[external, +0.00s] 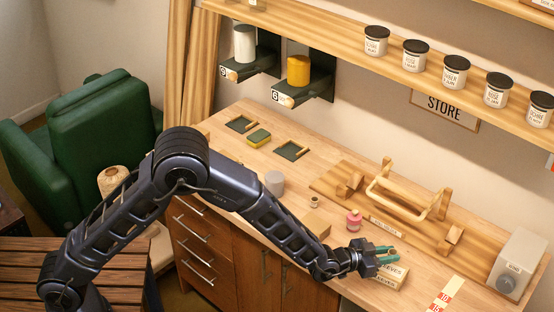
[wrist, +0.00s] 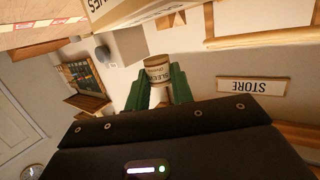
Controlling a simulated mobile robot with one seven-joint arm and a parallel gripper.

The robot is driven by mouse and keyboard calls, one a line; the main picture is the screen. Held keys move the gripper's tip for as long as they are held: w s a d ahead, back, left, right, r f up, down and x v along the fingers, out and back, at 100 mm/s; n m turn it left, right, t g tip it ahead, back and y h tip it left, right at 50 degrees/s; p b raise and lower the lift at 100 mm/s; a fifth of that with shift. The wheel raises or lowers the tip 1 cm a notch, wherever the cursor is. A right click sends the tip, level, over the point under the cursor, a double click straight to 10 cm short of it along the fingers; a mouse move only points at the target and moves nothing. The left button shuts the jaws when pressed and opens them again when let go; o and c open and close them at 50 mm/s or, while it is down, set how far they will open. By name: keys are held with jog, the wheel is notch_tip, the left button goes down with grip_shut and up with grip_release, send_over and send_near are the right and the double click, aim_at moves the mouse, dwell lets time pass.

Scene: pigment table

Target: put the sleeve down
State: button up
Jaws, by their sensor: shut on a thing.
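My gripper (external: 390,255) is over the front edge area of the wooden table, right beside a box with lettering ending in "EEVES" (external: 385,278). In the wrist view its green fingers (wrist: 159,85) are shut on a small pale, lettered sleeve (wrist: 158,65), which sits between the fingertips. The box also shows in the wrist view (wrist: 130,10), close to the sleeve. The sleeve cannot be made out in the external view. I cannot tell whether it touches the box or the table.
A wooden stand with a bar (external: 410,195) lies behind, a grey box with a dial (external: 515,262) right. A red-and-yellow marked strip (external: 447,295) lies near the front edge.

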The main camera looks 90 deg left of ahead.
aim_at(384, 269)
jog(key=shift+f, duration=1.85)
jog(key=shift+f, duration=0.15)
jog(key=o, duration=1)
jog(key=shift+c, duration=0.2)
